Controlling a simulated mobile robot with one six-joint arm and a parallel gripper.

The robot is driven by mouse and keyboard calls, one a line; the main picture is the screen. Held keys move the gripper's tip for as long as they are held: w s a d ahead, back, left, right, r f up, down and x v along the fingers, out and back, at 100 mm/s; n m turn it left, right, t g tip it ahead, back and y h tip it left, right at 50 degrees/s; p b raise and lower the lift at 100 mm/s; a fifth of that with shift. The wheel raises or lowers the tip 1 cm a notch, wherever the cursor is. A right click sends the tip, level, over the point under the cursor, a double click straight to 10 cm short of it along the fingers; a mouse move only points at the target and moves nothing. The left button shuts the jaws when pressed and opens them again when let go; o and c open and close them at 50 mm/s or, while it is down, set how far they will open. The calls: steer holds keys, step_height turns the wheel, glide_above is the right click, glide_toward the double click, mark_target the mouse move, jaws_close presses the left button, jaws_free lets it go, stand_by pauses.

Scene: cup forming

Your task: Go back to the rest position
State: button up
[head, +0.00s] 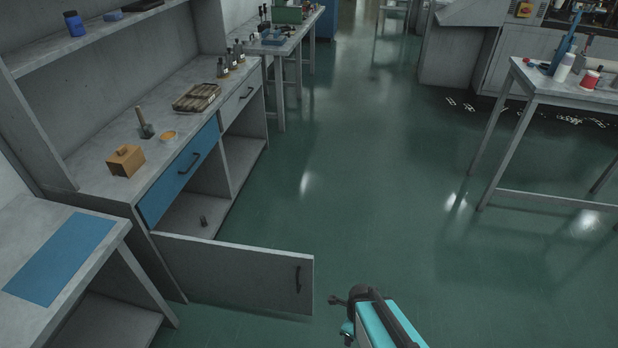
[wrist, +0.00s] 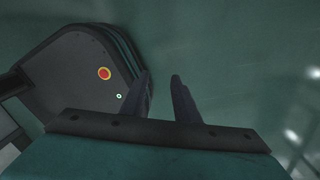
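My gripper (wrist: 160,76) shows in the wrist view with its two dark fingers apart and nothing between them. It points down over bare green floor, beside my own dark base with a red button. In the head view a turquoise link of my arm shows at the bottom, right of the open cabinet door (head: 240,275). No held thing is visible in either view.
The grey cabinet's lower door stands open into the floor space; its blue drawer (head: 182,175) looks shut. A wooden block (head: 126,161) and tray (head: 197,97) lie on top. A table (head: 575,93) stands right. The middle floor (head: 370,190) is clear.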

steer(key=s+d+n+g, duration=0.1)
steer(key=s+n, duration=0.5)
steer(key=n, duration=0.6)
steer(key=s+d+n+g, duration=0.1)
steer(key=s+n+g, duration=0.3)
steer(key=s+n, duration=0.3)
steer(key=n, duration=0.5)
steer(key=shift+d+n, duration=0.3)
steer(key=shift+d, duration=0.05)
